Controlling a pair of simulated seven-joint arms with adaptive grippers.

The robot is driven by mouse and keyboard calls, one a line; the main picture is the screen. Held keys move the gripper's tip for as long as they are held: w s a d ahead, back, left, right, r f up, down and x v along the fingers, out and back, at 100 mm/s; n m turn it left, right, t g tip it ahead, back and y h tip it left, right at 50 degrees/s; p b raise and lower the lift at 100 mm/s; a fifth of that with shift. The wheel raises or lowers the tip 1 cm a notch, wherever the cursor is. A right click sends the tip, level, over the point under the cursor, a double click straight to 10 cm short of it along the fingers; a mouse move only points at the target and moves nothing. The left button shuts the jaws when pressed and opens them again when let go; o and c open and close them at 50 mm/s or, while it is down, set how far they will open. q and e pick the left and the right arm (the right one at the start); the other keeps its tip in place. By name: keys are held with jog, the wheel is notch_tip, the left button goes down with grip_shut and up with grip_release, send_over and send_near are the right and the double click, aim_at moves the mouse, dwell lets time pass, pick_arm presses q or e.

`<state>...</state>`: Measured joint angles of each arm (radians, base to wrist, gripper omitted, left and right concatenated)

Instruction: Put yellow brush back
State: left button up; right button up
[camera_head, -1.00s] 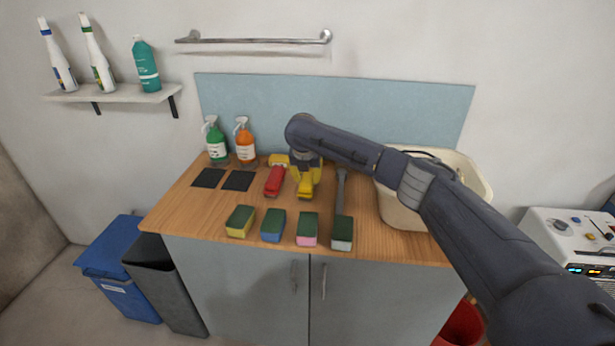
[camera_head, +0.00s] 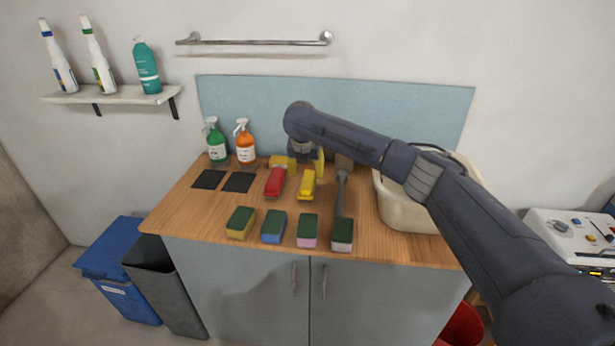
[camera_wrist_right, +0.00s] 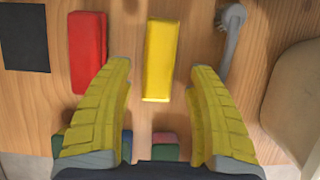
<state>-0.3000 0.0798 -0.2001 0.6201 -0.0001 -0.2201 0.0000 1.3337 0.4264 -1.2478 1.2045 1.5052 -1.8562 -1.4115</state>
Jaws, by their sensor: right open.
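The yellow brush (camera_head: 307,182) lies on the wooden counter between the red brush (camera_head: 275,182) and a grey long-handled brush (camera_head: 341,190). The yellow brush also shows in the right wrist view (camera_wrist_right: 161,60), lined up beside the red brush (camera_wrist_right: 88,55). My right gripper (camera_head: 306,163) is open and empty, above and behind the yellow brush in the head view. In the wrist view its yellow-padded fingers (camera_wrist_right: 160,70) are spread apart, one to each side of the near end of the yellow brush, without visible contact. My left gripper is not in view.
Several sponges (camera_head: 272,226) line the counter's front. Two dark squares (camera_head: 237,181) lie at the left, below a green spray bottle (camera_head: 216,143) and an orange one (camera_head: 245,144). A beige basin (camera_head: 405,213) stands at the right, partly behind my arm.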

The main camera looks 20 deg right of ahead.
jog(key=v, duration=0.7)
jog(key=shift+r, duration=0.1)
